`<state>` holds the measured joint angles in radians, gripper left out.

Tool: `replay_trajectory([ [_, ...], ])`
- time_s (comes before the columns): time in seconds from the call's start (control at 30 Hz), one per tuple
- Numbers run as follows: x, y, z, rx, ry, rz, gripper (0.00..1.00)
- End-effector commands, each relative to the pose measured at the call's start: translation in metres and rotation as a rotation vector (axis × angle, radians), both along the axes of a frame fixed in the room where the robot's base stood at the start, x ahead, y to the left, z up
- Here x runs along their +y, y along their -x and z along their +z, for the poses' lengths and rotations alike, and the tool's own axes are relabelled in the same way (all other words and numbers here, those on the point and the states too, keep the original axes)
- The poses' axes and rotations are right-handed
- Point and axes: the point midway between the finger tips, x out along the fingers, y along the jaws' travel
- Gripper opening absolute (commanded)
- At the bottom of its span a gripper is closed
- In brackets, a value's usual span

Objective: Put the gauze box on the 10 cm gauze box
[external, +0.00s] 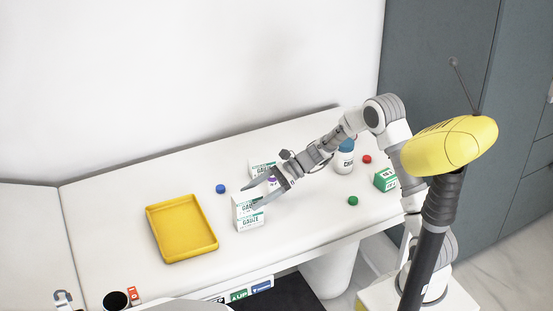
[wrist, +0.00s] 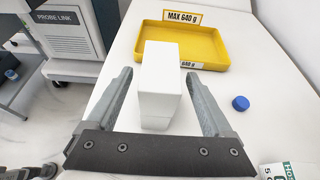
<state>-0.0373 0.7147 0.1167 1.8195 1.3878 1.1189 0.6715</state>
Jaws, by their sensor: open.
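A white gauze box (external: 249,218) with green lettering stands upright at the front middle of the table. In the wrist view this white box (wrist: 160,85) shows a plain top and side between my fingers. My gripper (external: 251,196) is open, with one finger on each side of the box; I see gaps beside it in the wrist view (wrist: 160,92). A second white and green box (external: 261,168) stands behind, partly hidden by my gripper. A printed box edge (wrist: 279,171) shows at the wrist view's lower right. The size marks are too small to read.
A yellow tray (external: 153,226) lies to the left, with a blue cap (external: 221,188) near it. A white bottle (external: 344,158), a red cap (external: 367,159), a green cap (external: 353,201) and a green box (external: 386,180) are to the right.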

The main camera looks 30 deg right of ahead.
Motion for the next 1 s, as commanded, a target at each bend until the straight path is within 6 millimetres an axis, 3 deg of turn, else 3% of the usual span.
replay_trajectory([
  [0.1,-0.025,-0.001,0.013,-0.002,0.000,-0.004,0.86],
  [0.3,-0.050,0.000,0.022,0.000,0.001,-0.001,0.86],
  [0.67,-0.058,0.003,0.027,-0.016,0.011,0.012,0.86],
  [0.83,-0.066,0.025,0.052,-0.138,0.099,0.099,0.86],
  [1.0,-0.087,0.065,0.083,-0.342,0.259,0.254,0.86],
])
